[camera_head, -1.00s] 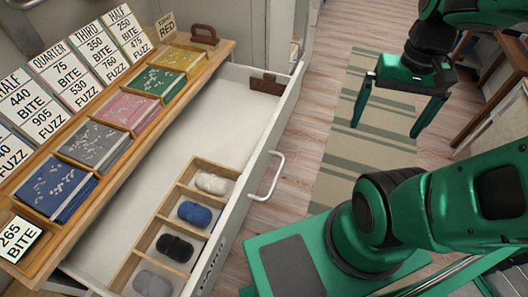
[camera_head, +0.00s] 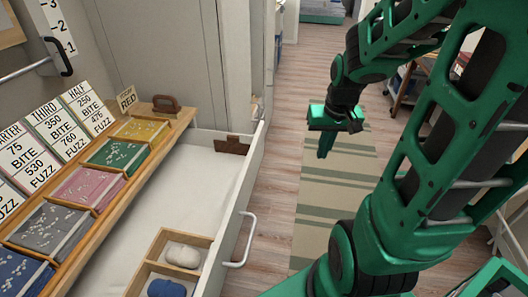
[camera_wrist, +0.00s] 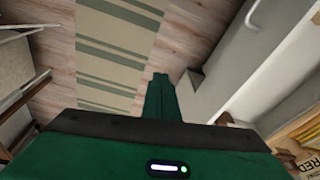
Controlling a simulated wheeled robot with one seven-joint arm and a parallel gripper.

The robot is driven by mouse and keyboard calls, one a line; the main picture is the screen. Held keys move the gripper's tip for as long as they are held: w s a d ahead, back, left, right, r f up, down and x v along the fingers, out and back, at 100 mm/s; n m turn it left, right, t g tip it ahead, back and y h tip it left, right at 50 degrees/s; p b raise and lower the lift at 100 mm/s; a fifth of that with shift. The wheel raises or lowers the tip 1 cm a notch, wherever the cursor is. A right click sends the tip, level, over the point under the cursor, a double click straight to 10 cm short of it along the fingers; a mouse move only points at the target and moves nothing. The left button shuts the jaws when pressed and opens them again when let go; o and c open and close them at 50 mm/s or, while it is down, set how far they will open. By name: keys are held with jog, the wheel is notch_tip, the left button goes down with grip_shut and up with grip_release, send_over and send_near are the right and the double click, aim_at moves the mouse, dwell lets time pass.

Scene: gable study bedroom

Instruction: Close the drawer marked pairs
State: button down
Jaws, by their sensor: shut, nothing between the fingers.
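The open drawer (camera_head: 245,190) is white and pulled out from beneath a wooden counter, with a pale handle (camera_head: 243,242) on its front. Its marking is not visible now. Inside are a wooden divider box (camera_head: 208,241) with rolled socks (camera_head: 183,255) and a brown piece (camera_head: 231,145) at the far end. My gripper (camera_head: 326,148) is shut and empty, above the striped rug, right of the drawer front and apart from it. In the wrist view, my shut fingers (camera_wrist: 160,92) point toward the floor beside the drawer front (camera_wrist: 225,65); its handle (camera_wrist: 253,16) shows at the top.
The striped rug (camera_head: 335,185) and wood floor (camera_head: 285,130) are open beside the drawer. Furniture stands at the right.

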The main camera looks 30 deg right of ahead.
jog(key=w+d+f+m+t+y, duration=0.15)
jog(key=w+f, duration=0.25)
jog(key=w, duration=0.5)
jog(key=w+f+n+t+y, duration=0.1)
jog(key=w+f+t, duration=0.2)
jog(key=w+f, duration=0.35)
send_near(262, 149)
notch_tip(262, 149, down, 4)
jog(key=d, duration=0.2)
jog(key=shift+w+a+f+m+t+h, duration=0.1)
jog(key=shift+w+a+m+t+h, duration=0.1)
jog(key=shift+w+a, duration=0.45)
jog(key=shift+w+a+f+m+t+h, duration=0.15)
jog(key=shift+w+a, duration=0.25)
jog(key=shift+a, duration=0.4)
jog(key=shift+r, duration=0.1)
